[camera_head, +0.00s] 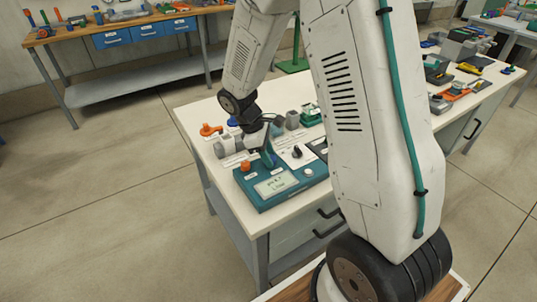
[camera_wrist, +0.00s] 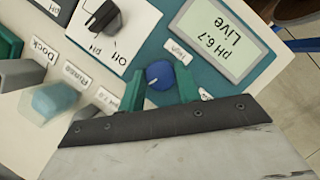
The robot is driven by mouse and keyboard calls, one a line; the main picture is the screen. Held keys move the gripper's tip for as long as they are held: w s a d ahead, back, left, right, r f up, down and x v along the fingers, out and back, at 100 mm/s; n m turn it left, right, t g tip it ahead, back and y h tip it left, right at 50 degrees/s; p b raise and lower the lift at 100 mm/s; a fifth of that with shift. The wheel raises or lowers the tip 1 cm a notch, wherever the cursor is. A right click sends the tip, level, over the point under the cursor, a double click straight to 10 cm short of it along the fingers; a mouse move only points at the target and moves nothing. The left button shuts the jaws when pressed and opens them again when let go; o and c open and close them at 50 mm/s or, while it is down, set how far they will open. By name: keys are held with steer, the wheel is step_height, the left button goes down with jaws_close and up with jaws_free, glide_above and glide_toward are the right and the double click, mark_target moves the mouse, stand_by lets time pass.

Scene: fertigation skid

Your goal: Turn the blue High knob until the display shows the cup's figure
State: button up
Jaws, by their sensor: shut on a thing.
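The blue knob (camera_wrist: 160,75) sits on the teal console (camera_head: 262,203) beside the label "High" (camera_wrist: 180,50). My gripper (camera_wrist: 161,86) is shut on it, with one green finger on each side. In the head view my gripper (camera_head: 268,156) hides the knob. The display (camera_wrist: 222,32) reads "pH 6.7 Live" in the wrist view; it also shows in the head view (camera_head: 275,184). A pale blue cup-like thing (camera_wrist: 53,98) stands near the labels "Dock" and "Rinse". A label beginning "pH" (camera_wrist: 107,98) is partly covered by my gripper, so its figure is unreadable.
A black knob (camera_wrist: 103,18) stands on a white plate marked "Off" and "pH". An orange knob (camera_head: 245,166) is on the console's left. Small parts and an orange piece (camera_head: 210,129) lie behind on the white bench (camera_head: 232,205). A wooden workbench stands at the back left.

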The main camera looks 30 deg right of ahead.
steer(key=m+y, duration=0.1)
steer(key=m, duration=0.2)
steer(key=m+g+y, duration=0.1)
steer(key=m, duration=0.2)
steer(key=shift+w+d+m, duration=0.2)
steer(key=shift+m, duration=0.1)
steer(key=m+y, duration=0.2)
steer(key=m, duration=0.3)
steer(key=shift+d+m, duration=0.1)
steer(key=shift+m, duration=0.2)
steer(key=o, duration=1)
steer(key=v, duration=0.8)
steer(key=shift+w+d+f, duration=0.1)
steer(key=shift+d, duration=0.05)
